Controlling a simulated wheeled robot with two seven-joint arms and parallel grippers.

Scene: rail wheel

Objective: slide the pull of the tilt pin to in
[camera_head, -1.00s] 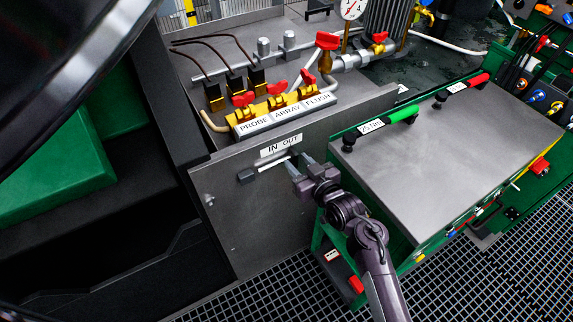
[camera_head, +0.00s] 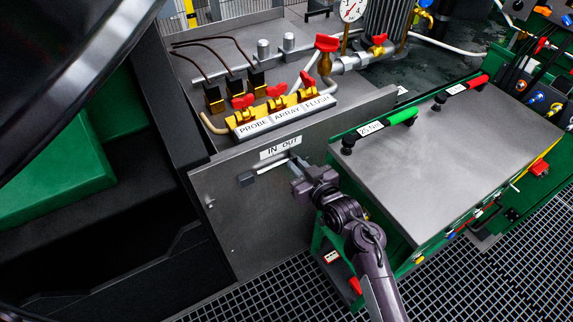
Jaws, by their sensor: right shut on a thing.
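The tilt pin (camera_head: 270,168) is a light rod on the grey side panel, just below the white "IN OUT" label (camera_head: 281,147). A dark block (camera_head: 247,179) sits at the rod's left end. My right gripper (camera_head: 297,171) is at the rod's right end, below the "OUT" word, and is shut on the pull. The gripper's fingers hide most of the pull. My left gripper is not in view.
Above the panel is a valve block (camera_head: 285,117) labelled PROBE, ARRAY and FLUSH with red handles. A green cabinet with a grey top (camera_head: 440,150) stands close to the right of my right arm. Floor grating (camera_head: 270,295) lies below.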

